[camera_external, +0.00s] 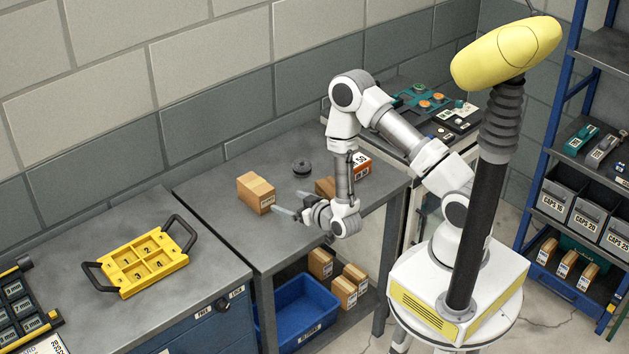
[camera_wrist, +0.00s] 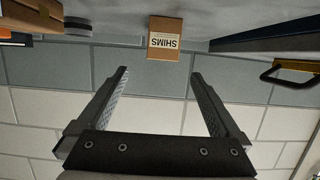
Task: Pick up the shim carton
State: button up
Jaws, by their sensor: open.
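The shim carton (camera_external: 256,193) is a small brown cardboard box standing on the grey workbench (camera_external: 222,219), left of my gripper. In the wrist view the carton (camera_wrist: 165,42) appears upside down at top centre, with a white label reading SHIMS. My gripper (camera_external: 293,202) is open and empty, low over the bench, with its fingers pointing left towards the carton. In the wrist view my gripper's fingers (camera_wrist: 158,73) are spread apart, and the carton lies beyond the tips, roughly in line with the gap between them.
A dark round object (camera_external: 301,168) sits behind the fingers. Another brown box (camera_external: 325,187) and an orange-and-white labelled box (camera_external: 360,165) stand near my wrist. A yellow tray (camera_external: 142,258) with black handles lies on the left bench. A blue bin (camera_external: 300,312) is below.

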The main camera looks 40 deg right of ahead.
aim_at(269, 193)
jog(key=p+x, duration=0.2)
jog(key=x, duration=0.9)
jog(key=shift+a+r+p+x, duration=0.2)
jog(key=shift+p+x, duration=0.2)
jog(key=shift+x, duration=0.7)
jog(key=shift+a+r+p+x, duration=0.15)
jog(key=shift+p+x, duration=0.25)
jog(key=shift+x, duration=0.75)
jog(key=shift+w+d+f, duration=0.1)
jog(key=shift+w+f, duration=0.1)
jog(key=shift+w, duration=0.35)
jog(key=shift+c, duration=0.2)
grip_shut()
